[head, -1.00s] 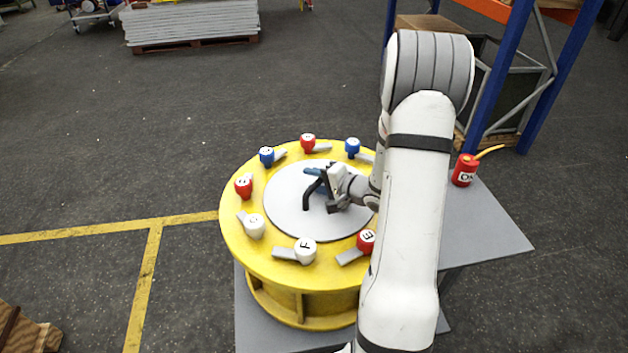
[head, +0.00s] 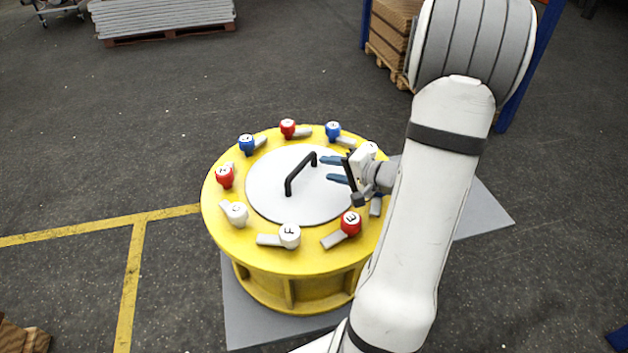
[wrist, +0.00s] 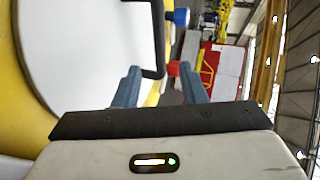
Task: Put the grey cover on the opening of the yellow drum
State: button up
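The grey cover (head: 262,190) lies flat on top of the yellow drum (head: 250,248), in the middle of the ring of clamps. Its black handle (head: 300,174) stands up at its centre. My gripper (head: 331,170) is open and empty, just right of the handle. Its two blue fingers are apart and point toward the handle without holding it. In the wrist view the cover (wrist: 90,55) fills the left, with the handle (wrist: 158,45) beyond the gripper (wrist: 160,82). The opening is hidden under the cover.
Several lettered clamps with red, blue and white knobs, such as the red E knob (head: 351,223) and white F knob (head: 289,236), ring the cover. Pallets stand on the floor behind.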

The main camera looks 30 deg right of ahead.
notch_tip(320, 180, up, 9)
jog(key=a+n+g+h, duration=0.1)
jog(key=n+g+h, duration=0.3)
jog(key=h, duration=0.5)
jog(key=s+a+r+n+g+y, duration=0.1)
jog(key=s+a+n+g, duration=0.4)
jog(key=s+a, duration=1)
jog(key=s+n+y, duration=0.1)
jog(key=s+n, duration=0.1)
jog(key=shift+a+r+n+y, duration=0.2)
jog(key=shift+r+n+y, duration=0.1)
jog(key=shift+r+y, duration=0.1)
